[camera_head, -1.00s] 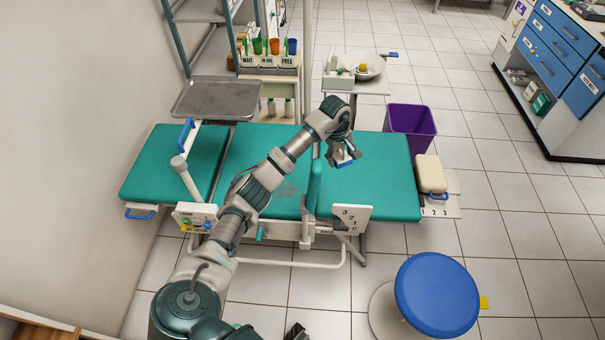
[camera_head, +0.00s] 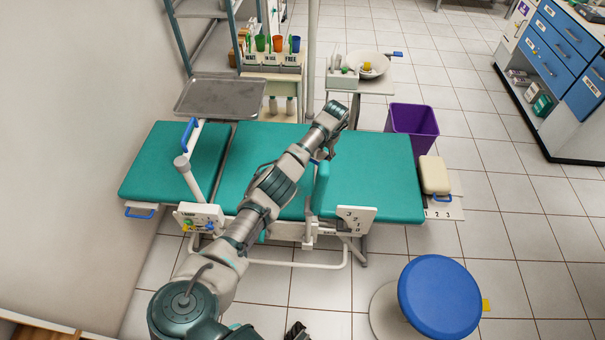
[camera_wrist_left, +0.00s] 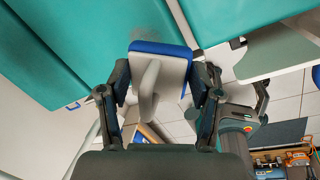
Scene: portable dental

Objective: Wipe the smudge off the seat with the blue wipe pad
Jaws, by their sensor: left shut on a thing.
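My left gripper (camera_head: 326,152) is over the teal chair, near the raised teal piece between the middle and right sections; my arm hides much of it. In the left wrist view the gripper (camera_wrist_left: 160,92) is shut on the pale handle of the wipe pad (camera_wrist_left: 163,48), whose blue edge faces the teal seat (camera_wrist_left: 228,20). Only a bit of blue shows by the gripper in the head view. A greyish patch (camera_wrist_left: 222,66) shows on the teal beside the pad; I cannot tell if it is smudge or shadow. My right gripper (camera_head: 296,331) is barely in view at the bottom edge.
A metal tray (camera_head: 222,98) and a rack with coloured cups (camera_head: 272,45) stand behind the chair. A bowl (camera_head: 368,65) is on a small stand. A purple bin (camera_head: 412,122), a cream box (camera_head: 434,174) and a blue stool (camera_head: 439,295) are to the right.

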